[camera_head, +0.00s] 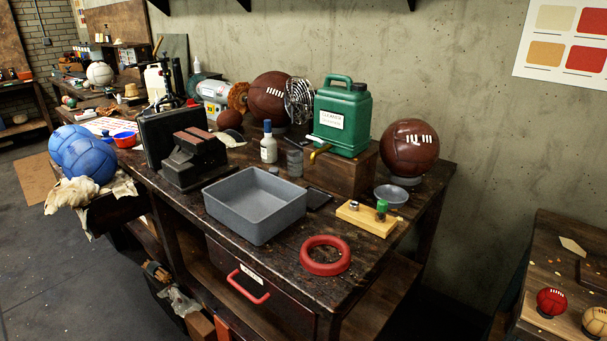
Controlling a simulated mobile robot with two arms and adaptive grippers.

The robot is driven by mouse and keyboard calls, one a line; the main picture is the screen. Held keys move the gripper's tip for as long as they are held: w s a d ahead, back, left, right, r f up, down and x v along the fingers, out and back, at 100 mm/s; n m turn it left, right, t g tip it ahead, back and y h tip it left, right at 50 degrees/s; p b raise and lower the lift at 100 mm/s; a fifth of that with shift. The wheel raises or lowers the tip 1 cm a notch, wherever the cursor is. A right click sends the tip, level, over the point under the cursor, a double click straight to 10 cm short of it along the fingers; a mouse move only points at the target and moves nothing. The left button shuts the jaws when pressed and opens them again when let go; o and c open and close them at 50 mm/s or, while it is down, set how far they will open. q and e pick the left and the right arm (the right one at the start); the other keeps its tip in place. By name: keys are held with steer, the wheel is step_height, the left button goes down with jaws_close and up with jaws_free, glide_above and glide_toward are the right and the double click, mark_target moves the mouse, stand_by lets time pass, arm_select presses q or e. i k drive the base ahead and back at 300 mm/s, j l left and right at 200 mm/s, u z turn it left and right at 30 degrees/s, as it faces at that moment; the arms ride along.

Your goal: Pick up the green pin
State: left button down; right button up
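The green pin (381,211) stands upright in a small yellow wooden block (367,219) near the right end of the dark workbench. A second, smaller grey pin or peg (354,205) stands in the same block to its left; its details are too small to tell. Neither of my grippers is in view, so I cannot see where they are relative to the pin.
A red ring (326,255) lies in front of the block, with a grey bin (255,205) to its left. A metal bowl (391,195), a brown ball (409,150) and a green canister (342,115) stand behind. A red drawer handle (249,288) sticks out at the front.

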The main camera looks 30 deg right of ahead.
mark_target(382, 206)
steer(key=z, duration=1.4)
